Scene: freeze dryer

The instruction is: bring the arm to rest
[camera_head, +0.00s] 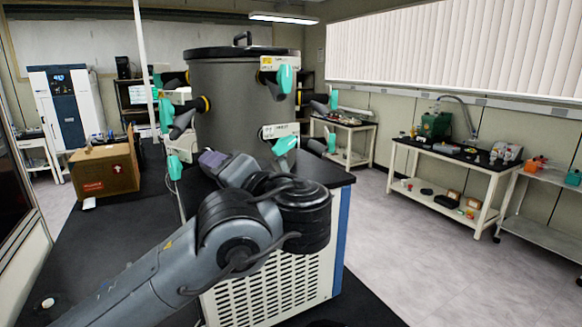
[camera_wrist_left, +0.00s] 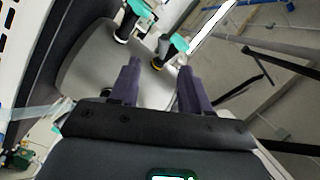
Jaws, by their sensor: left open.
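The freeze dryer's grey drum (camera_head: 225,95) has a black lid with a handle and several teal-handled valves on its sides. It stands on a black-topped white cabinet (camera_head: 265,298) with a slotted vent. My left arm reaches in from the lower left of the head view, in front of the cabinet. Its gripper (camera_head: 213,159) is near the drum's lower front, mostly hidden behind the wrist. In the left wrist view the two purple fingers of my left gripper (camera_wrist_left: 158,82) are apart with nothing between them. Teal valves (camera_wrist_left: 173,45) show beyond the fingertips. My right gripper is not in view.
A cardboard box (camera_head: 105,172) sits on the dark surface at left, near a white and blue machine (camera_head: 68,108). A white bench (camera_head: 452,160) with small equipment stands along the right wall. The grey floor (camera_head: 425,245) to the right of the cabinet is clear.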

